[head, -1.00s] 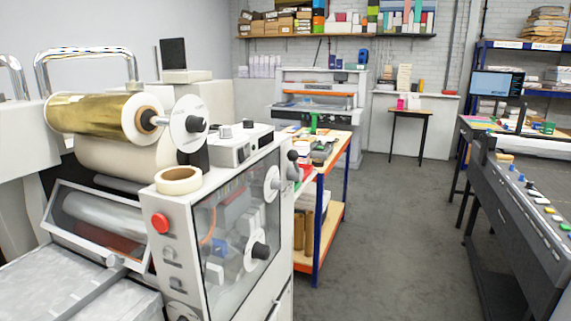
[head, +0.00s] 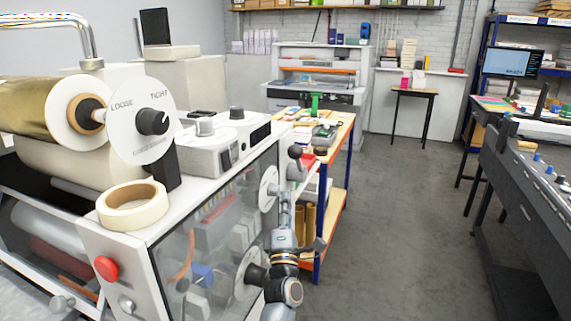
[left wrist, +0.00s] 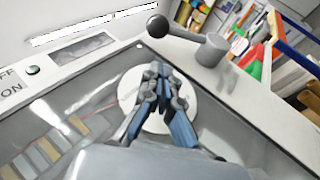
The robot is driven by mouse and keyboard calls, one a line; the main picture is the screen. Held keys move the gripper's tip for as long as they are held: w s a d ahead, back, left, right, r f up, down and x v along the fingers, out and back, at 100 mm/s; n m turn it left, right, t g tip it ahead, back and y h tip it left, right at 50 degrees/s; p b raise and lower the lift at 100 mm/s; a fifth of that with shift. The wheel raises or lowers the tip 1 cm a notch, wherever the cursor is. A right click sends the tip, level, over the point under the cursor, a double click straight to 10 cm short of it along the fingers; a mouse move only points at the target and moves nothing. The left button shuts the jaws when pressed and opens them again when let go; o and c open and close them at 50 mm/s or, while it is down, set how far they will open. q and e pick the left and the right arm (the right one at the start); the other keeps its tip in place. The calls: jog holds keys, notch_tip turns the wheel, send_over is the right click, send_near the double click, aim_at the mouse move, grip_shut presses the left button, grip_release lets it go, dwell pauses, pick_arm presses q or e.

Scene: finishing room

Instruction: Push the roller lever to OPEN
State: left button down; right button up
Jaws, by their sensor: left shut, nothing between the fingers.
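The roller lever, with a black ball knob (head: 294,152) and a grey hub, is at the far top corner of the laminating machine's side. In the left wrist view the lever's arm (left wrist: 185,33) runs from the ball at left to the grey hub (left wrist: 211,48) at right. My left gripper (head: 284,196) is below the lever in the head view, beside the machine's side panel. In the left wrist view the gripper (left wrist: 160,70) is shut and empty, in front of a white disc (left wrist: 128,92), apart from the lever. Its OPEN marking is not readable. My right gripper is out of view.
The machine carries a gold foil roll (head: 30,105), a tape roll (head: 132,203) and a red button (head: 106,268). A black knob (head: 256,275) sticks out from the side panel. A wooden-topped bench (head: 340,135) stands just beyond. Open floor (head: 390,220) lies to the right.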

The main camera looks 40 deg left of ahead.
pick_arm(q)
jog(key=p+x, duration=0.3)
jog(key=x, duration=0.7)
jog(key=shift+s+r, duration=0.25)
jog(key=shift+r, duration=0.05)
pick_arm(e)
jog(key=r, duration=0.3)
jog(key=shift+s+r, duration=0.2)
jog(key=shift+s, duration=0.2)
pick_arm(q)
jog(key=shift+d, duration=0.1)
jog(key=shift+w, duration=0.1)
